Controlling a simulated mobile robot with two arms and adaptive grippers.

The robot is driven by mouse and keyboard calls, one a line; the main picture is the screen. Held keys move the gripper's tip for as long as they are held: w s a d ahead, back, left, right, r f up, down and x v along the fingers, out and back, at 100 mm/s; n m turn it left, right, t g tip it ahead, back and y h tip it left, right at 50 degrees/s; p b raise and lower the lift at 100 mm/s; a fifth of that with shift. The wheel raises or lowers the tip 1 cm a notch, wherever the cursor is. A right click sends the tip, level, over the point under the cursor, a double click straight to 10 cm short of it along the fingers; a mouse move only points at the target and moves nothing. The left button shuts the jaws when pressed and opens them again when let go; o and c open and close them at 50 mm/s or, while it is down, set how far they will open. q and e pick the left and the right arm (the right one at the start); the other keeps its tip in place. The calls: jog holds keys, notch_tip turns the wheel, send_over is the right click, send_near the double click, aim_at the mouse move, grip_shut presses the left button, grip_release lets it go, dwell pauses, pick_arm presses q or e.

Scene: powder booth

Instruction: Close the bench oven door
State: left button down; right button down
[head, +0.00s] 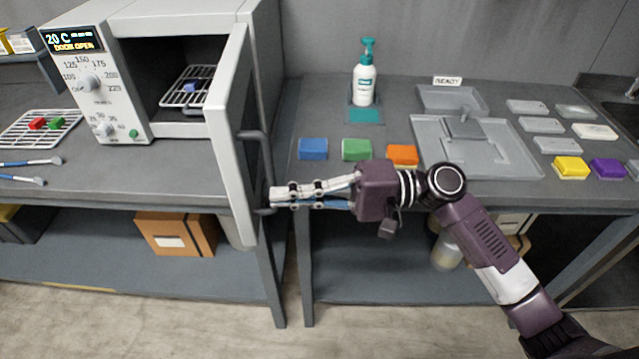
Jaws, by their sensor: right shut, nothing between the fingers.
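The bench oven (125,80) stands on the left bench with its display reading "20 C DOOR OPEN". Its door (232,130) stands wide open, swung out toward the front on the oven's right side. A dark bar handle (262,165) is on the door's right face. Inside the oven a wire rack (180,97) holds a small blue block (191,87). My right gripper (275,197) is shut and empty, pointing left, with its fingertips by the lower end of the handle; I cannot tell if they touch it. My left gripper is not in view.
A wire rack (20,125) with red and green pieces and two brushes (30,162) lie left of the oven. The right bench holds a pump bottle (365,80), coloured blocks (357,149) and grey trays (500,150). A gap separates the benches below the door.

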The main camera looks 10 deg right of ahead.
aim_at(247, 199)
jog(key=shift+w+a+r+p, duration=0.1)
jog(key=shift+a+p, duration=0.05)
jog(key=shift+a, duration=0.45)
jog(key=shift+w+a+r+p, duration=0.1)
jog(key=shift+a+p, duration=0.05)
jog(key=shift+a, duration=0.45)
jog(key=shift+a+f, duration=0.2)
jog(key=shift+a, duration=0.25)
